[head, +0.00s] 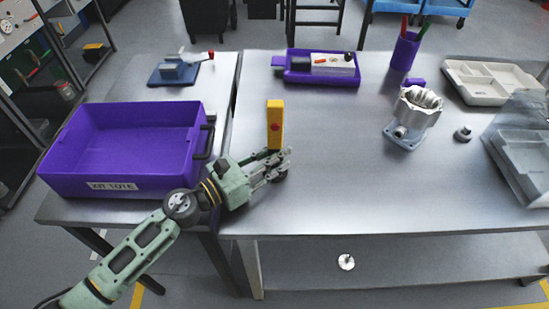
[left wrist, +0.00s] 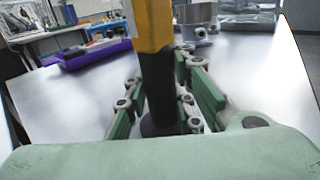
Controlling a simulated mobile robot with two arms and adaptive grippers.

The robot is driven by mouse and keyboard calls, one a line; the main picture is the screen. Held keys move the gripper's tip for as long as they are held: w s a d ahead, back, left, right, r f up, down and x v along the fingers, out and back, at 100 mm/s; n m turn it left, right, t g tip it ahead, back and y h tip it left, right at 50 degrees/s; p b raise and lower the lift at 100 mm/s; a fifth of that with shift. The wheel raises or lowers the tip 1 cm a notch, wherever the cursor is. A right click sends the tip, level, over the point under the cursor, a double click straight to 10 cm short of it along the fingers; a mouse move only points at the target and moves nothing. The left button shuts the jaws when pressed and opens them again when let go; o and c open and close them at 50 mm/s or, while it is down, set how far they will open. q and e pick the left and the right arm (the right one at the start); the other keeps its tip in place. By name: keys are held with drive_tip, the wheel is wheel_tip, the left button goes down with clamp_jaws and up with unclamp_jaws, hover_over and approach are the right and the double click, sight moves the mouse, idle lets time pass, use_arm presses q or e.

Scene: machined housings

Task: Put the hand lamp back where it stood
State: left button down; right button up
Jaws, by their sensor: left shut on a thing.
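The hand lamp has a yellow upper body (head: 275,122) with a red spot on its face and a dark lower part with a round black base. It stands upright at the left side of the right-hand table (head: 330,200). My left gripper (head: 280,165) is shut around its dark lower part, low over the table top. In the left wrist view the dark handle (left wrist: 158,85) is between the green finger pads, with the yellow body above. I cannot tell whether the base touches the table. My right gripper is out of view.
A purple bin (head: 120,190) stands on the left table. Behind are a purple tray (head: 320,80) and a purple pen cup (head: 404,52). A metal housing (head: 418,100), a small grey part (head: 463,134) and a beige divided tray (head: 490,85) are at right. The table's middle is clear.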

use_arm(q)
drive_tip(key=shift+r, duration=0.1)
drive_tip(key=c, duration=1.5)
unclamp_jaws()
drive_tip(key=shift+r, duration=0.1)
drive_tip(key=b+v, duration=0.1)
drive_tip(key=v, duration=0.2)
drive_tip(key=b+v, duration=0.1)
drive_tip(key=v, duration=0.3)
drive_tip(key=b+v, duration=0.2)
drive_tip(key=v, duration=0.2)
drive_tip(key=shift+f, duration=0.3)
drive_tip(key=shift+s+a+r, duration=0.2)
drive_tip(key=shift+s+a, duration=0.1)
drive_tip(key=shift+a, duration=0.15)
